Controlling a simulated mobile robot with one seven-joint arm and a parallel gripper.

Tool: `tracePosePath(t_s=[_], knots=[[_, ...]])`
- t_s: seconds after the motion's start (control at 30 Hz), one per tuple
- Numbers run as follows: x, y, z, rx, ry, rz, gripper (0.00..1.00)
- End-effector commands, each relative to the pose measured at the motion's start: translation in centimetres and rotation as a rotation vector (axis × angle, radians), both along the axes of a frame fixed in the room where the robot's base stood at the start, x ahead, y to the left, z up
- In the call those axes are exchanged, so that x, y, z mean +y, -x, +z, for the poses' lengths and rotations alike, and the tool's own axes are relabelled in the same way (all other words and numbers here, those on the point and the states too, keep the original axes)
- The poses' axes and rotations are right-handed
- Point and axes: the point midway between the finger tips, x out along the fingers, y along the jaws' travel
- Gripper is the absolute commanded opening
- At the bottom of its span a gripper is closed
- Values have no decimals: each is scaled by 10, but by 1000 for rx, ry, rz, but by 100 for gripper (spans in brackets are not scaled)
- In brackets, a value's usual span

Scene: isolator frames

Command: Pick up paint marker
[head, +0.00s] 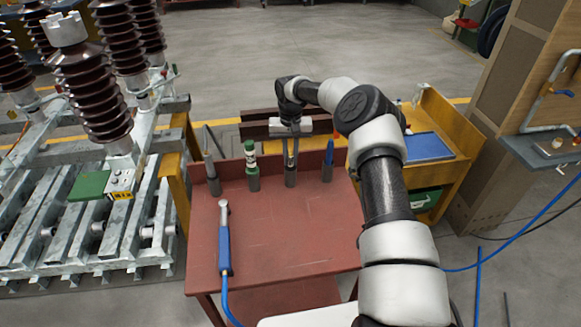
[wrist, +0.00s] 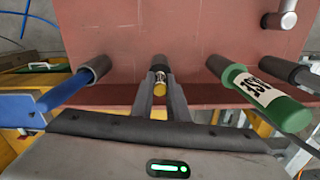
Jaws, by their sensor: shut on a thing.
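The paint marker appears to be the slim upright piece (wrist: 160,80) with a yellow end and a white, dark-marked band, between my fingers in the wrist view. Its lower end sits in the third dark tube holder (head: 291,178) from the left, at the far edge of the red table (head: 275,230). My gripper (head: 291,145) points down over this holder and is shut on the marker; it also shows in the wrist view (wrist: 160,88). In the head view the fingers largely hide the marker.
Left of it stands a green-and-white bottle (head: 250,152) in a holder, then a slim tool (head: 208,160). A blue piece (head: 329,152) stands in the right holder. A blue-handled tool (head: 225,245) lies at the table's left. The table's middle is clear.

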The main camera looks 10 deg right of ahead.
Motion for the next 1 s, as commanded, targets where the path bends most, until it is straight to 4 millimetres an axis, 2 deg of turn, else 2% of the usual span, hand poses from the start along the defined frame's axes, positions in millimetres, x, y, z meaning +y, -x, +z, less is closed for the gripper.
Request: tracePosePath(t_s=[0.13, 0.23, 0.5, 0.7, 1.0], knots=[[0, 0, 3, -1, 0, 0, 0], [0, -1, 13, -2, 1, 1, 0], [0, -1, 66, -4, 3, 1, 0], [0, -1, 94, -2, 1, 0, 0], [0, 0, 101, 0, 0, 1, 0]])
